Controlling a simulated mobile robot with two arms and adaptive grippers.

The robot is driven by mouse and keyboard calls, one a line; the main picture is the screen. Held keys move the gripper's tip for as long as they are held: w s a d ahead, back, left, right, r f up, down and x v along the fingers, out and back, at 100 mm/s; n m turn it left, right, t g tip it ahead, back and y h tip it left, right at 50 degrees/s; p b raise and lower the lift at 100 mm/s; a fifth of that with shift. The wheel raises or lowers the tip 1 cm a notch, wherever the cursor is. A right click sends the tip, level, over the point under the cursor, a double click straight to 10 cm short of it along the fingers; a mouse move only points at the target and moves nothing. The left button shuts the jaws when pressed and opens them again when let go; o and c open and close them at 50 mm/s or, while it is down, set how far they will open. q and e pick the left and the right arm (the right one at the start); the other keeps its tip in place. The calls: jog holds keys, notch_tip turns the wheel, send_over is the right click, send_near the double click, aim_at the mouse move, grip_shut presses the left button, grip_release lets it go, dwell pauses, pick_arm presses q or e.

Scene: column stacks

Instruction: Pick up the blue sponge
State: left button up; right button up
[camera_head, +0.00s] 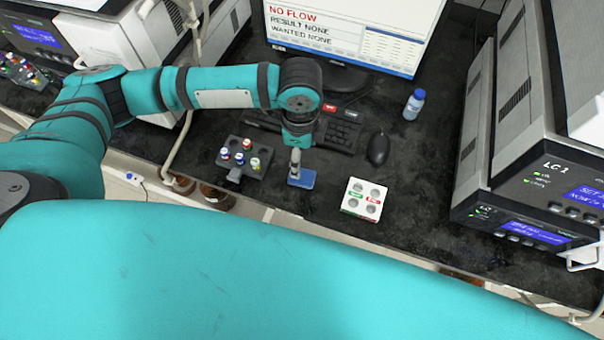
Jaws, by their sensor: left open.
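The blue sponge (302,178) lies flat on the dark bench top, near its front edge, between the dark vial rack and the white tray. My left gripper (295,167) points down right over the sponge, with its fingertips at the sponge's left part. The gripper is open. Its fingers are small in this view, and I cannot tell whether they touch the sponge. The gripper and fingers cover part of the sponge's far side. My right gripper is not in view.
A dark rack (263,158) with several capped vials stands left of the sponge. A white tray (347,205) with round wells stands to the right. Behind are a keyboard (341,134), a mouse (379,149), a monitor (350,42) and a blue-capped bottle (414,105). Instruments flank the bench.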

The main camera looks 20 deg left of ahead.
aim_at(302, 175)
pick_arm(q)
notch_tip(302, 175, down, 3)
jog(key=shift+w+f, duration=0.1)
jog(key=shift+w, duration=0.05)
jog(key=shift+f, duration=0.85)
jog(key=f, duration=0.2)
jog(key=f+p, duration=0.1)
jog(key=shift+s+d+f, duration=0.2)
jog(key=shift+s+f, duration=0.05)
jog(key=shift+f, duration=0.6)
jog(key=c, duration=0.9)
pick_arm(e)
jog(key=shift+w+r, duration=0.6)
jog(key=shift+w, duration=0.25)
pick_arm(q)
jog(key=shift+r, duration=0.1)
jog(key=shift+c, duration=0.2)
